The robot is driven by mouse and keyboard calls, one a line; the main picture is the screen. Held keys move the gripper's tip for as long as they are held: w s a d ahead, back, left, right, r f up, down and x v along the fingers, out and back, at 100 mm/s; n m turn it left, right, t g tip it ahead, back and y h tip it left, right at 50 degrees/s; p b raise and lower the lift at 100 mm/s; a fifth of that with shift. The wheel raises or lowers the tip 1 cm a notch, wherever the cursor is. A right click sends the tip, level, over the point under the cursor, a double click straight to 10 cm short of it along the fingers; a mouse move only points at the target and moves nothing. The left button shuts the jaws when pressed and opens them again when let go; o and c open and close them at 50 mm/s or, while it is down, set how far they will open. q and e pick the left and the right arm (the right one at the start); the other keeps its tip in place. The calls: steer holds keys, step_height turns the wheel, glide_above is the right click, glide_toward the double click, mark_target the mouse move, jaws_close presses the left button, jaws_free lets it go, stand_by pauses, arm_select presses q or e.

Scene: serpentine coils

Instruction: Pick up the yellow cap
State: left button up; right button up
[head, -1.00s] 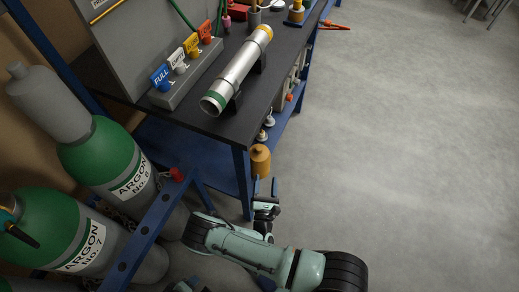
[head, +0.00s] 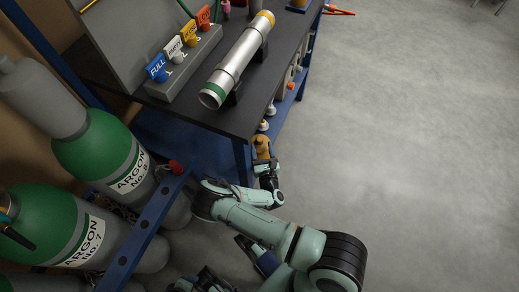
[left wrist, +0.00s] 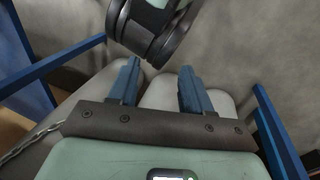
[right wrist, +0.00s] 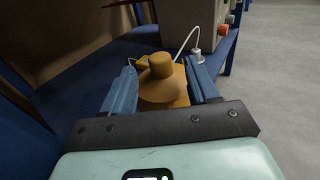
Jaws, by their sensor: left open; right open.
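The yellow cap (head: 262,144) is an ochre, bell-shaped piece with a round knob on top. It stands low at the near right corner of the blue bench frame. In the right wrist view the cap (right wrist: 163,88) lies between the two blue fingers of my right gripper (right wrist: 160,68), which is open. Whether the fingers touch it I cannot tell. In the head view my right gripper (head: 264,163) is just in front of the cap and partly overlaps its lower part. My left gripper (left wrist: 160,66) is open and empty, with a grey cylinder behind its fingers.
Argon cylinders (head: 105,155) stand at the left behind a blue rail (head: 145,232). A dark bench top (head: 225,115) holds a metal tube (head: 235,62) and a row of tags. Small white-based fittings (head: 264,125) sit beyond the cap. The floor (head: 420,130) at right is clear.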

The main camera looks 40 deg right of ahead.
mark_target(261, 142)
steer(key=b+x, duration=0.1)
steer(key=x, duration=0.4)
jaws_close()
arm_select(q)
steer(key=shift+w+a+f+t, duration=0.15)
steer(key=shift+w+a+f, duration=0.15)
steer(key=shift+w, duration=0.2)
steer(key=shift+w+a+f+t, duration=0.15)
steer(key=shift+w+f, duration=0.25)
steer(key=shift+w, duration=0.1)
arm_select(e)
steer(key=shift+r, duration=0.1)
